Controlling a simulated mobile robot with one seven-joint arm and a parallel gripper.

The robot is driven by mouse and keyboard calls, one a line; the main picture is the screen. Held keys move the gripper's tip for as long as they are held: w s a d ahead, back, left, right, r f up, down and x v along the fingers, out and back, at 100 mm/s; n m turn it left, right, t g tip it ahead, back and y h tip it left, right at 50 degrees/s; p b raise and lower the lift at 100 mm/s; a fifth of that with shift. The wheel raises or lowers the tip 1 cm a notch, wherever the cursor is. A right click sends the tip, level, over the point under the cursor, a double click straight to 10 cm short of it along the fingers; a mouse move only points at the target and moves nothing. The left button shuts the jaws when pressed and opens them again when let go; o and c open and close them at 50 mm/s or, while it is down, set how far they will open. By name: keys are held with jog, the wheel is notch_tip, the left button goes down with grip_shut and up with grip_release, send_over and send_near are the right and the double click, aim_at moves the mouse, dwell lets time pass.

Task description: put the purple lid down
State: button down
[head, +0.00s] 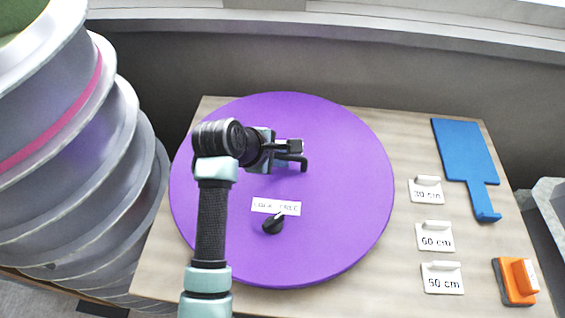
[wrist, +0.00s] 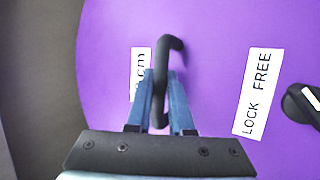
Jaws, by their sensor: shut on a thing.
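The purple lid (head: 340,210) is a large flat disc over the left and middle of the wooden table (head: 400,305). It fills most of the wrist view (wrist: 210,60). My gripper (head: 290,153) is shut on the lid's black bar handle (wrist: 172,45), which stands between the blue fingers (wrist: 160,95) in the wrist view. A black knob (head: 273,225) sits by the LOCK FREE label (head: 276,207). Its white pointer leans toward FREE. I cannot tell whether the lid touches the table or hangs just above it.
At the right lie white tags marked 30 cm (head: 426,191), 60 cm (head: 435,237) and 50 cm (head: 442,278). A blue paddle (head: 465,150) and an orange block (head: 513,282) are farther right. A ribbed grey mould stack (head: 110,190) stands at the left. A dark wall is behind.

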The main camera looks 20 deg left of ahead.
jog(key=shift+w+f+p, duration=0.1)
jog(key=shift+f+p, duration=0.25)
jog(key=shift+f, duration=1.45)
jog(key=c, duration=0.8)
grip_release()
jog(key=shift+f, duration=0.1)
